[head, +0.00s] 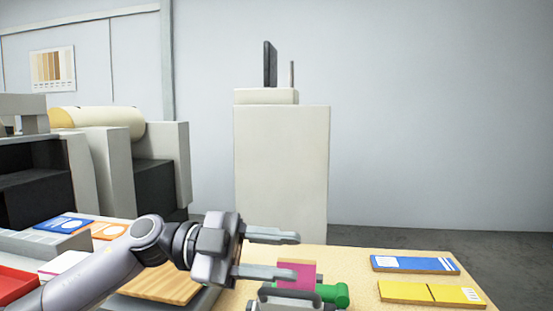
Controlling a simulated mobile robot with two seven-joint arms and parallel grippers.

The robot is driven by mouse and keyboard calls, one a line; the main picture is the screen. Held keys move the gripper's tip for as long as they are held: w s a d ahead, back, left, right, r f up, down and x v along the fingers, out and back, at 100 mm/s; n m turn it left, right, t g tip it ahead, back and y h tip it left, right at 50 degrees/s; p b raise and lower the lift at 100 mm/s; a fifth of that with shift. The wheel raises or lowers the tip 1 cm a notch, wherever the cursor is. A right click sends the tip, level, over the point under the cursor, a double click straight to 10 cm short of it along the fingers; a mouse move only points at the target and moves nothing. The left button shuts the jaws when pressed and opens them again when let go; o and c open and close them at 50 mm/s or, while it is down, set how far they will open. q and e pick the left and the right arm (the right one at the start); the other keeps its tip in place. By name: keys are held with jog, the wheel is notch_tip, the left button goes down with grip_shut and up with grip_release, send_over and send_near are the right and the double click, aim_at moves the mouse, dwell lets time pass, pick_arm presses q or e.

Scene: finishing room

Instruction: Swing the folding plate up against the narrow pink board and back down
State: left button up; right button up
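The narrow pink board (302,269) stands upright at the bottom middle of the head view, on the light wood table. A grey part with a dark, handle-like edge (288,292) lies in front of it, cut by the picture's lower edge. I cannot tell for sure whether this is the folding plate. My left gripper (297,260) comes in from the left with its two fingers spread apart and nothing between them. Its lower finger overlaps the pink board's left side in the picture; contact cannot be told.
A green cylinder (335,294) sits just right of the pink board. A blue booklet (414,264) and a yellow one (430,293) lie on the table (350,262) at right. A wooden board (160,285) and a red tray (14,284) are at left.

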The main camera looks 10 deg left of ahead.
pick_arm(q)
notch_tip(320, 180, up, 14)
jog(key=shift+f, duration=0.25)
